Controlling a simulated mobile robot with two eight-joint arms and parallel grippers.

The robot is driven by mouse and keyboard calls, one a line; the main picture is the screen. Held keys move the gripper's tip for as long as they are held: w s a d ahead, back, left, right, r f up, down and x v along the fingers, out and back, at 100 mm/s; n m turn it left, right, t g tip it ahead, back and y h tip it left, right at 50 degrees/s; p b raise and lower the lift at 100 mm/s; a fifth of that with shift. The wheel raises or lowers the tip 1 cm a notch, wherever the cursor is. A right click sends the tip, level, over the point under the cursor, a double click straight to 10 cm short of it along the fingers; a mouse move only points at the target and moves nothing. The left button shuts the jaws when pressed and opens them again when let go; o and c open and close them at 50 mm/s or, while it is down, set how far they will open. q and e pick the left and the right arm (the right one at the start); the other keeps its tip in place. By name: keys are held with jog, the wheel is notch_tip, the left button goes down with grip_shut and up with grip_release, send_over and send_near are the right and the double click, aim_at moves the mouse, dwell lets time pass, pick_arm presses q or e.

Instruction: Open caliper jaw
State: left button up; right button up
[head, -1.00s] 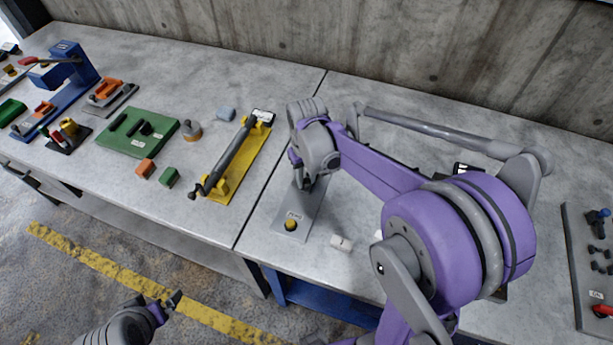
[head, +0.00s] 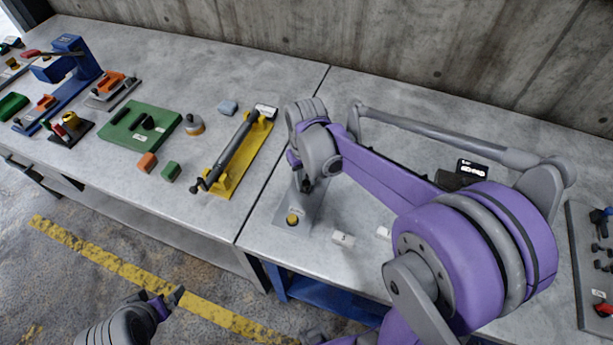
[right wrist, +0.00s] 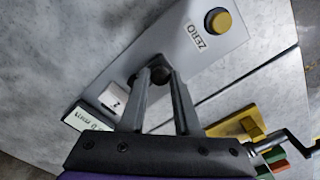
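The caliper is a grey plate (head: 310,203) on the right-hand table, with a yellow button (head: 292,219) at its near end. In the right wrist view the plate (right wrist: 177,52) carries a ZERO label beside the yellow button (right wrist: 219,21). A small dark round knob (right wrist: 158,72) stands on the plate. My right gripper (right wrist: 161,74) has its fingertips on either side of this knob and looks shut on it. In the head view my right gripper (head: 305,184) is over the plate and hides its far part. My left gripper (head: 165,298) is low at the left, away from the tables; its opening is unclear.
A white block (head: 343,238) lies beside the plate. A small display (head: 472,168) stands behind my right arm. A yellow fixture (head: 238,155), a green plate (head: 140,130) and coloured blocks occupy the left table. A dark board (head: 590,262) is at far right.

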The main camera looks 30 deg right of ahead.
aim_at(306, 183)
jog(key=o, duration=0.4)
jog(key=shift+c, duration=0.2)
notch_tip(306, 183, up, 11)
jog(key=shift+p, duration=0.35)
jog(key=shift+s+f, duration=0.1)
jog(key=s+a+f+t, duration=0.2)
jog(key=s+f+t, duration=0.1)
jog(key=s, duration=0.3)
jog(key=s+a+f+n+t, duration=0.1)
jog(key=s+a+f+t, duration=0.1)
jog(key=s, duration=0.4)
notch_tip(306, 183, down, 2)
jog(key=shift+s+a+f+t, duration=0.15)
jog(key=shift+a+t, duration=0.25)
jog(key=shift+a, duration=0.3)
